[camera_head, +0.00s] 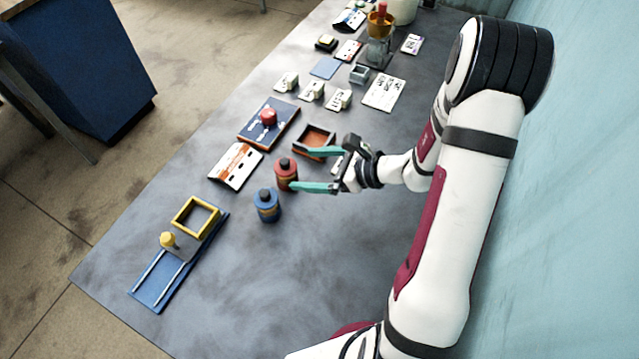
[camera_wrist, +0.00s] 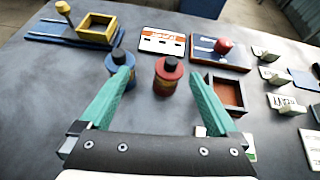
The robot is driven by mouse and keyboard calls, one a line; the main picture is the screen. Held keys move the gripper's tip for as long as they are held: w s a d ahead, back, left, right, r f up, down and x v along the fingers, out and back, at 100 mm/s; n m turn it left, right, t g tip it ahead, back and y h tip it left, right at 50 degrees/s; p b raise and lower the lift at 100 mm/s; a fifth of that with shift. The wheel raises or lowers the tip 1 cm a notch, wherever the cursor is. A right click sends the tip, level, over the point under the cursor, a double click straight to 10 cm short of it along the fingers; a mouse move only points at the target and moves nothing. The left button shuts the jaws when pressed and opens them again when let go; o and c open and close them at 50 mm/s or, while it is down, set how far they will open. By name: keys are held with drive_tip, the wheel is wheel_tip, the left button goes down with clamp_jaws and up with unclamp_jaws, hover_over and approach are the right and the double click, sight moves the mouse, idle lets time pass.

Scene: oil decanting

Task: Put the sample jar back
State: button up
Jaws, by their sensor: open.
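Two capped jars stand upright on the grey table; I cannot tell for sure which one is the sample jar. The red jar (camera_head: 286,175) has a black cap; in the wrist view it (camera_wrist: 168,78) stands between and just beyond my fingertips. The blue jar (camera_head: 267,206) also has a dark cap; in the wrist view it (camera_wrist: 117,66) is partly hidden behind the left finger. My gripper (camera_head: 305,170) has green fingers spread wide and empty, pointing at the red jar; it also shows in the wrist view (camera_wrist: 160,78). A square, open brown tray (camera_head: 314,139) sits beside it.
A blue slide with a yellow frame (camera_head: 195,216) lies at the near left. A red knob (camera_head: 268,117) sits on a blue board behind the jars, beside a white-orange card (camera_head: 236,166). Several small blocks and a funnel stand (camera_head: 380,28) are farther away. The near table is clear.

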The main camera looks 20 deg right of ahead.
drive_tip(key=s+a+r+n+g+y, duration=0.1)
drive_tip(key=s+a+r+n+g, duration=0.4)
drive_tip(key=s+a+r+n, duration=0.35)
drive_tip(key=s+d+r+n+g+h, duration=0.1)
drive_tip(key=s+n+h, duration=0.3)
drive_tip(key=s+n, duration=0.2)
drive_tip(key=s+d+r+n+g+h, duration=0.2)
drive_tip(key=s+n+h, duration=0.2)
drive_tip(key=s, duration=0.6)
drive_tip(key=shift+s+r+n, duration=0.15)
drive_tip(key=shift+s+n, duration=0.05)
drive_tip(key=shift+n, duration=0.65)
drive_tip(key=shift+d, duration=0.1)
